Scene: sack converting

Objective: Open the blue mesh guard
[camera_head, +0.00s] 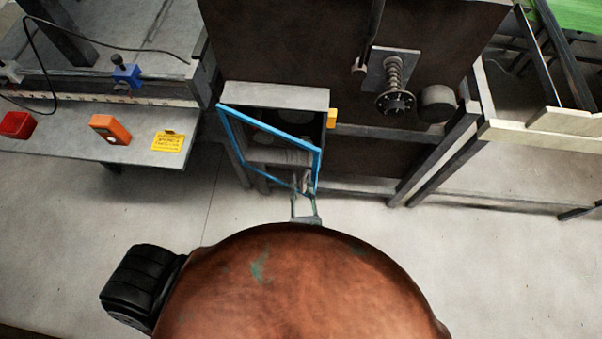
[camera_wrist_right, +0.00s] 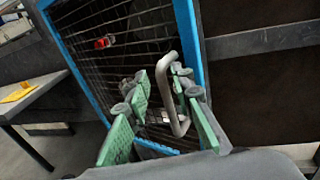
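The blue mesh guard (camera_head: 268,125) is a blue-framed panel on the front of a grey box under the dark machine panel. Its right side stands out from the box, with a dark gap behind, so it looks partly open. In the right wrist view its blue frame (camera_wrist_right: 188,35), dark mesh and grey U-shaped handle (camera_wrist_right: 164,85) show close up. My right gripper (camera_head: 304,193) is at the guard's lower right corner. Its green fingers, also in the right wrist view (camera_wrist_right: 160,90), are apart, with the handle between them, nearer the right finger. My left gripper is out of view.
A yellow block (camera_head: 332,118) sits on the box's right edge. A bench (camera_head: 60,140) at left holds an orange device (camera_head: 110,129), a red bin (camera_head: 17,125) and a yellow card (camera_head: 168,141). Frame legs (camera_head: 435,155) stand at right. The floor (camera_head: 215,205) before the guard is clear.

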